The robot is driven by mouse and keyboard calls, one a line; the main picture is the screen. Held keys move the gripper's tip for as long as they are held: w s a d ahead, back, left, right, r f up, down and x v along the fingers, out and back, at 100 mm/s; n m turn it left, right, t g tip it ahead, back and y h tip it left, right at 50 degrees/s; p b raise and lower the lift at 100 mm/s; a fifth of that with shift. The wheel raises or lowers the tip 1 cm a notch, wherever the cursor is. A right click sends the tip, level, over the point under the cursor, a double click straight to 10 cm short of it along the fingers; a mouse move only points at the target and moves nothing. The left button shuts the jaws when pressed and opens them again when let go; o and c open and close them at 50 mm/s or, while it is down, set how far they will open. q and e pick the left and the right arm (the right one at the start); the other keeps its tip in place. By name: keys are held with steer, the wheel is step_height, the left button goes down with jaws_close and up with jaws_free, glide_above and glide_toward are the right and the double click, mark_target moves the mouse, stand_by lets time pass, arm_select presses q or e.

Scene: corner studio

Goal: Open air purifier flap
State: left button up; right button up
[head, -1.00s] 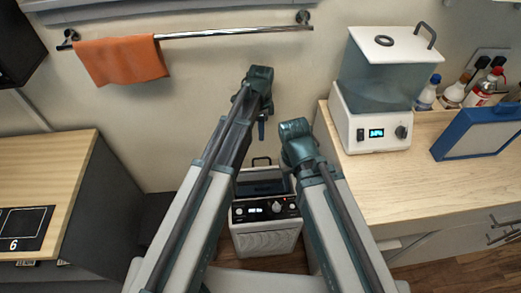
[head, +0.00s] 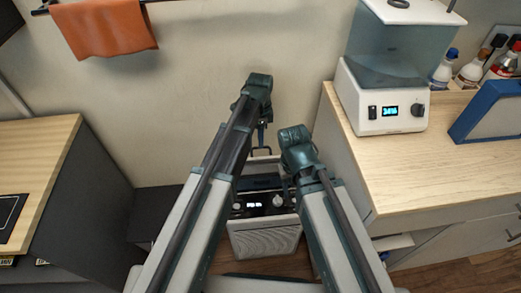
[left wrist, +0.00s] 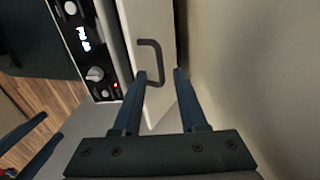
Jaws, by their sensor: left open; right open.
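The air purifier (head: 264,238) is a pale box on the floor between the two counters, with a grille front and a dark knob panel. Its dark looped handle (head: 262,151) shows at the back of its top. In the left wrist view the handle (left wrist: 151,62) sits on a pale flap (left wrist: 140,22) beside the knob panel (left wrist: 88,48). My left gripper (left wrist: 159,73) is open, with the handle at and just beyond its fingertips, not clasped. In the head view my left gripper (head: 262,134) is above the handle. My right gripper (left wrist: 53,124) is open, with its fingers at the lower left.
A wooden counter (head: 440,150) with a tank appliance (head: 385,100) stands on the right, near my right arm. Another counter (head: 35,150) is on the left. The wall (head: 185,110) is close behind the purifier. An orange towel (head: 105,28) hangs on a rail.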

arm_select(q)
steer(key=shift+f+b, duration=1)
steer(key=shift+f, duration=0.5)
arm_select(e)
step_height(320, 180, down, 3)
steer(key=shift+r, duration=0.1)
arm_select(q)
steer(key=shift+c, duration=0.4)
jaws_close()
